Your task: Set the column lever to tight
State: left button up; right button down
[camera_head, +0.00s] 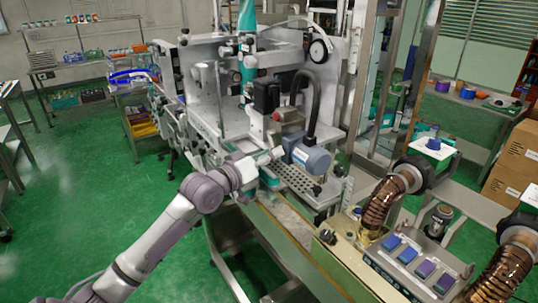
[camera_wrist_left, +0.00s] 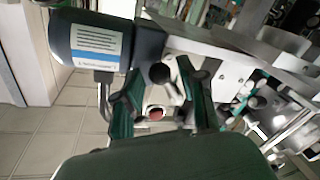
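My left arm reaches in from the left in the head view, with its gripper (camera_head: 272,156) at the front of the sleeve machine (camera_head: 215,75), close to the blue-grey motor (camera_head: 310,158). In the left wrist view the two dark green fingers of the left gripper (camera_wrist_left: 160,75) stand apart. A lever with a black ball knob (camera_wrist_left: 160,73) shows between the fingertips; I cannot tell whether either finger touches it. I cannot read a tight mark or the lever's setting. The motor also shows in the left wrist view (camera_wrist_left: 90,40), just left of the knob. My right gripper is not in view.
A red round part (camera_wrist_left: 155,113) shows between the fingers. A perforated metal plate (camera_head: 290,180) lies below the motor. A control box with coloured buttons (camera_head: 415,265) and brown ribbed hoses (camera_head: 383,205) stand at the right. Green floor (camera_head: 110,215) is open at the left.

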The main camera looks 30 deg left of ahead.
pick_arm(q)
grip_shut()
jog(key=shift+w+a+f+m+t+h+b, duration=0.25)
jog(key=shift+a+m+b, duration=0.3)
jog(key=shift+m+b, duration=0.95)
jog(key=shift+w+a+f+m+t+h+b, duration=0.25)
jog(key=shift+a+m+b, duration=0.35)
jog(key=shift+m+b, duration=0.85)
jog(key=shift+w+a+f+m+t+h+b, duration=0.25)
jog(key=shift+a+m+b, duration=0.3)
jog(key=shift+m+b, duration=0.95)
jog(key=shift+m, duration=0.35)
jog(key=shift+o, duration=1.7)
grip_release()
jog(key=shift+f, duration=0.1)
